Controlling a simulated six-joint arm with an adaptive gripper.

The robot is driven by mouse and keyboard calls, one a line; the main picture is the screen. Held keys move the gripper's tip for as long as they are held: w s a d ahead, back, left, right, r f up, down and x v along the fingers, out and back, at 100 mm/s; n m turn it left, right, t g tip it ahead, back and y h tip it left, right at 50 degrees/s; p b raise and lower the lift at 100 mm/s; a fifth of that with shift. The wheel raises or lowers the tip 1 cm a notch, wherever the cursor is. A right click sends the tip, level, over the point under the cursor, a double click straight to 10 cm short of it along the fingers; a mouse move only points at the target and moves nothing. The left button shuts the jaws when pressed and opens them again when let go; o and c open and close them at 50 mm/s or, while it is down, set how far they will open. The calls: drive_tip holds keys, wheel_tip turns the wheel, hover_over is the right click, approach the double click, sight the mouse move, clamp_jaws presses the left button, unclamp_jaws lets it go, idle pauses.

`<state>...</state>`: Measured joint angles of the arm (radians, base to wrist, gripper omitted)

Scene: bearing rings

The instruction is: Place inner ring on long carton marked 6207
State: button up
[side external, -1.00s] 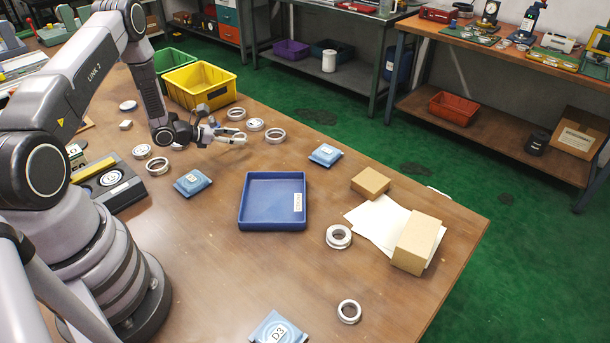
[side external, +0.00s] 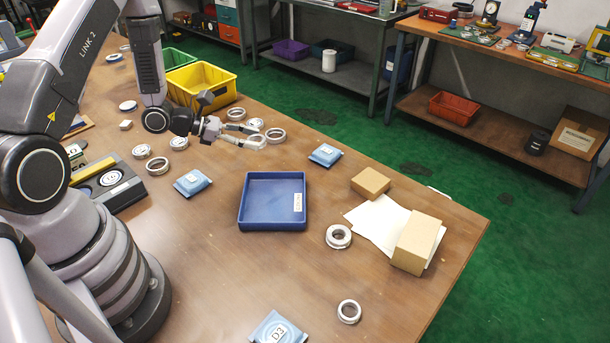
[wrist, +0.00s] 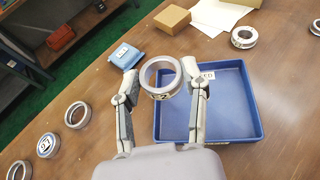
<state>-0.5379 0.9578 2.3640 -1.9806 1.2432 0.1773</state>
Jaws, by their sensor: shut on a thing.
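My gripper (wrist: 161,88) is shut on a metal ring (wrist: 151,91) with a dark mark on its side, held between the two fingertips. In the side view my gripper (side external: 254,136) is over the table behind the blue tray; the held ring is hard to make out there. A long tan carton (side external: 411,243) lies at the right of the table, partly on white sheets, well away from my gripper. I cannot read 6207 on it. A shorter tan carton (side external: 370,183) stands behind it and also shows in the wrist view (wrist: 172,19).
The blue tray (side external: 272,224) lies empty mid-table. Blue packets (side external: 325,155) and several loose rings (side external: 339,236) lie around it. A yellow bin (side external: 201,82) stands at the back left. White sheets (side external: 376,222) lie beside the long carton. Bare table lies in front of the tray.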

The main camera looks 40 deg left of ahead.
drive_tip(key=s+d+r+m+g+h, duration=0.1)
drive_tip(key=d+r+m+g+h, duration=0.25)
drive_tip(key=d, duration=1.05)
drive_tip(key=d+r+m+g+h, duration=0.2)
drive_tip(key=d+m+g, duration=0.2)
drive_tip(key=d, duration=1)
hover_over(414, 230)
drive_tip(key=shift+m+y, duration=0.25)
drive_tip(key=f, duration=0.9)
drive_tip(key=shift+s+a+f, duration=0.15)
drive_tip(key=shift+s+a, duration=0.05)
drive_tip(key=shift+s, duration=0.2)
drive_tip(key=shift+w+d+f, duration=0.2)
drive_tip(key=shift+w+f, duration=0.15)
drive_tip(key=shift+f, duration=1.65)
